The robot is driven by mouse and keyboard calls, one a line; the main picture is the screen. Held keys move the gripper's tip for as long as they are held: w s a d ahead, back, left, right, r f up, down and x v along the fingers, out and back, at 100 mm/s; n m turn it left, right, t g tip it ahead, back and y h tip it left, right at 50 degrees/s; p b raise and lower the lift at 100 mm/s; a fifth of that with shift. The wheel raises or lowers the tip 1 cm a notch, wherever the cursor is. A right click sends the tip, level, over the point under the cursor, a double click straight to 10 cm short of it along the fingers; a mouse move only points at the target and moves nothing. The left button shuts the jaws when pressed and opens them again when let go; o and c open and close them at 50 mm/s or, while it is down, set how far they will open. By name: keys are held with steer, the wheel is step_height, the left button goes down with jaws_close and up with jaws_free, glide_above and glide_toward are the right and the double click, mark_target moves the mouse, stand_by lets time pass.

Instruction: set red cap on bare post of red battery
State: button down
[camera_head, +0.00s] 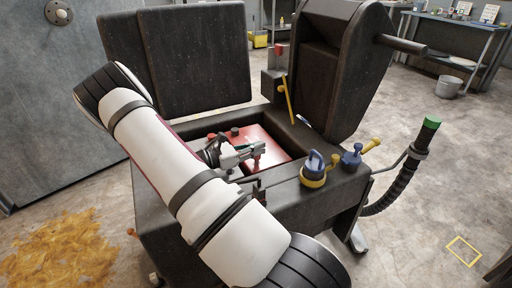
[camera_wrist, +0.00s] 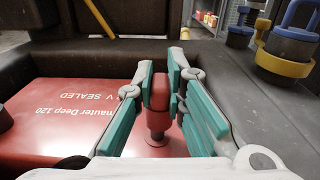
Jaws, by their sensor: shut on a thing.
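The red battery (camera_head: 280,143) lies in a recess of the dark machine, and its red top with white lettering fills the left of the wrist view (camera_wrist: 70,118). My gripper (camera_head: 257,150) is over the battery top. In the wrist view its teal-padded fingers (camera_wrist: 160,82) are shut on the red cap (camera_wrist: 159,93), which is upright between them. A narrower red part and a round flange show below the cap, close to the battery top. I cannot tell whether the cap touches a post; no bare post shows clearly. A black terminal (camera_head: 235,131) stands at the battery's far left.
The dark machine's rim (camera_head: 315,172) surrounds the battery closely. A blue-and-yellow plug (camera_head: 314,168) and a smaller blue fitting (camera_head: 352,156) sit on the right rim. A yellow rod (camera_head: 287,98) stands behind the battery. A raised dark housing (camera_head: 345,75) is at the back right.

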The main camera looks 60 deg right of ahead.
steer(key=shift+f, duration=0.45)
steer(key=shift+r, duration=0.2)
steer(key=shift+r, duration=0.3)
steer(key=shift+d+p, duration=0.1)
steer(key=shift+p, duration=0.5)
stand_by(1.4)
steer(key=shift+f, duration=0.5)
steer(key=shift+r, duration=0.1)
stand_by(0.4)
steer(key=shift+r, duration=0.4)
